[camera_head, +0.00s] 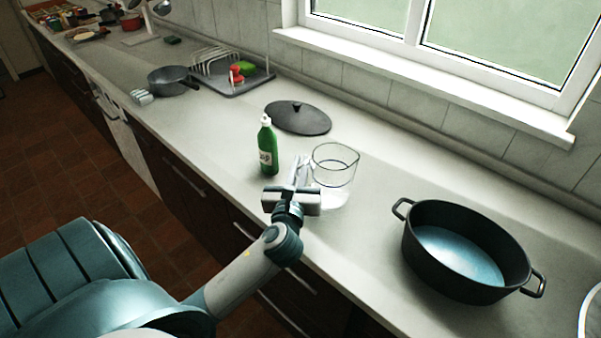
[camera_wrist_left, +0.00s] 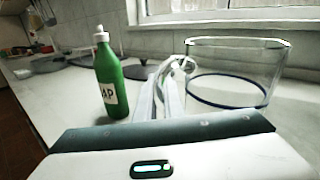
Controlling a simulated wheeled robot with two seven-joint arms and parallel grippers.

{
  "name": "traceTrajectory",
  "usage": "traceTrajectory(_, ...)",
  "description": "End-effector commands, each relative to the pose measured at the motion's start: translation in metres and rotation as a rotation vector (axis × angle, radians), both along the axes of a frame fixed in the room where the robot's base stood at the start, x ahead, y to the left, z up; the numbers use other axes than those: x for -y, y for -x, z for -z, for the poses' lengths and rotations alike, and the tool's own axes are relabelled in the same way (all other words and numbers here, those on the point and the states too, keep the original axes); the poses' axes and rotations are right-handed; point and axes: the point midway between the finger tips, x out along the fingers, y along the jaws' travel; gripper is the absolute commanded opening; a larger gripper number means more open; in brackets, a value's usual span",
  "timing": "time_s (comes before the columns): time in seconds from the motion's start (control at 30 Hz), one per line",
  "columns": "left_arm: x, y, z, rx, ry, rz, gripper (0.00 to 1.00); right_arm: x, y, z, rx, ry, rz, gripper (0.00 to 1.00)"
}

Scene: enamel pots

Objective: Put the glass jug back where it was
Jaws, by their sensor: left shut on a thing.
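The clear glass jug (camera_head: 334,176) is on or just above the light worktop, right of the green bottle, in the head view; I cannot tell whether its base touches. In the left wrist view the jug (camera_wrist_left: 235,75) shows on the right, with a dark ring round its lower part and its handle (camera_wrist_left: 180,72) toward the left. My left gripper (camera_head: 301,172) is at the jug's left side, shut on the handle. Its fingers (camera_wrist_left: 170,95) hide part of the handle. My right gripper is in neither view.
A green bottle (camera_head: 267,148) stands close left of the gripper. A dark lid (camera_head: 298,118) lies behind. A large black pot (camera_head: 463,252) stands at the right, with clear worktop (camera_head: 375,215) between it and the jug. A dish rack (camera_head: 228,75) and pan (camera_head: 172,80) are farther left.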

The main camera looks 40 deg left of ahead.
Motion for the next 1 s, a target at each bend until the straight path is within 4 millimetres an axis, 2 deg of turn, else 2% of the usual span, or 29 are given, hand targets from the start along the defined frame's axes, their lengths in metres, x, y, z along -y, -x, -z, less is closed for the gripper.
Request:
traceTrajectory(0.2,-0.001,0.000,0.022,0.001,0.000,-0.002,0.00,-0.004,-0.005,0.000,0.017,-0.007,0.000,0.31)
traceTrajectory(0.67,0.000,0.000,0.027,0.003,0.001,0.000,0.00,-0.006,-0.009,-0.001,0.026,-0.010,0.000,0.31)
traceTrajectory(0.7,0.000,0.000,0.028,0.000,0.001,0.000,0.18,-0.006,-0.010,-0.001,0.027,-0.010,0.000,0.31)
traceTrajectory(0.73,0.000,0.000,0.028,0.000,0.001,0.000,0.25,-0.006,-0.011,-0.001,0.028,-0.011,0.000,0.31)
traceTrajectory(1.0,0.000,0.000,0.027,0.000,0.001,0.000,0.27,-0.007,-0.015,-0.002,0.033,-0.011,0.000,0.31)
